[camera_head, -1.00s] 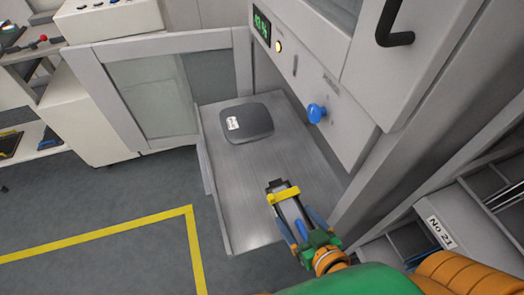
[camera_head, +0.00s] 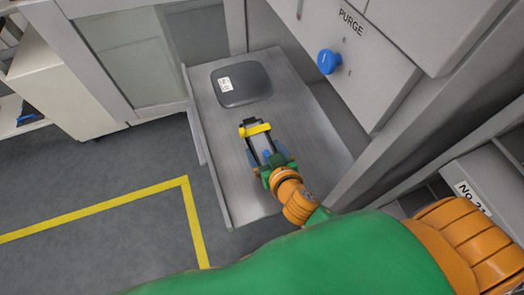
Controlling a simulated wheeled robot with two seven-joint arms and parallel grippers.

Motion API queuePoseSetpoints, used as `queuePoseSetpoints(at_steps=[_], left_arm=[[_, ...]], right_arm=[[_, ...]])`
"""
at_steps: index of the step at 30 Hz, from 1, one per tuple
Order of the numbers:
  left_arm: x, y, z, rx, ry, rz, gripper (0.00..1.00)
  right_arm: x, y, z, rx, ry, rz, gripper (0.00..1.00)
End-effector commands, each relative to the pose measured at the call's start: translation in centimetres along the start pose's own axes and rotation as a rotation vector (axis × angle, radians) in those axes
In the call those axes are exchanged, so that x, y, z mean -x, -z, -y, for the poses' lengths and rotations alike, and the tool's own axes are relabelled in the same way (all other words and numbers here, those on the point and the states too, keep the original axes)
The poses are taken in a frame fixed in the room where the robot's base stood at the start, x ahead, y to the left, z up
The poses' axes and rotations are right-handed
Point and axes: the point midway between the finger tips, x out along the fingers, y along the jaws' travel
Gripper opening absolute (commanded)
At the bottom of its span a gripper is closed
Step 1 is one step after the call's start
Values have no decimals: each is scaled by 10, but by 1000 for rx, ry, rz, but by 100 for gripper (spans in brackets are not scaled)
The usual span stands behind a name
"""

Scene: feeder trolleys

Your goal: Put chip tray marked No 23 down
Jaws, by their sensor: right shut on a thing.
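My right gripper (camera_head: 262,158) is shut on a narrow, dark-edged thing with a yellow bar (camera_head: 255,130) across its far end. It is over the pulled-out metal shelf (camera_head: 310,125); I cannot tell whether the thing touches the shelf. No mark "No 23" can be read on it. A dark grey rounded slab (camera_head: 242,92) with a white label lies on the shelf just beyond the yellow bar, with a small gap showing between them. The label is too small to read. My left gripper is not in view.
The cabinet front has a blue knob (camera_head: 329,61) under the word PURGE. An open windowed door (camera_head: 133,55) stands at the back left. A rack with a No 21 label (camera_head: 472,197) stands at right. Bare shelf lies right of the slab. Yellow floor tape (camera_head: 100,208) runs at left.

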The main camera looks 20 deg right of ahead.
Motion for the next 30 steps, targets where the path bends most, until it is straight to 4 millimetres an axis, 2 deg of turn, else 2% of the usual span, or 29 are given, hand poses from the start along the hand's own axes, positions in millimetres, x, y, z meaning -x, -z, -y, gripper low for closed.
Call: queuePoseSetpoints(at_steps=[1,3,8,9,13,19,20,21,30], left_arm=[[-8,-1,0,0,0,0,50],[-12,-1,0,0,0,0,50],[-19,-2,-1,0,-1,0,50],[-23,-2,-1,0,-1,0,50],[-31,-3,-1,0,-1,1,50],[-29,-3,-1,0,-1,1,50],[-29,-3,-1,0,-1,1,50],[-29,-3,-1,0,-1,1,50],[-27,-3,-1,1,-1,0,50]], right_arm=[[-14,-8,-2,3,-1,-3,21],[-27,-13,-3,2,-1,-3,21],[-48,-21,-5,1,0,-4,21],[-55,-28,-6,2,0,-1,21],[-64,-48,-5,1,2,0,21],[-64,-49,-5,-1,3,1,21],[-64,-49,-5,-1,2,3,89],[-64,-49,-5,-1,2,3,100],[-59,-48,-5,-1,3,1,100]])
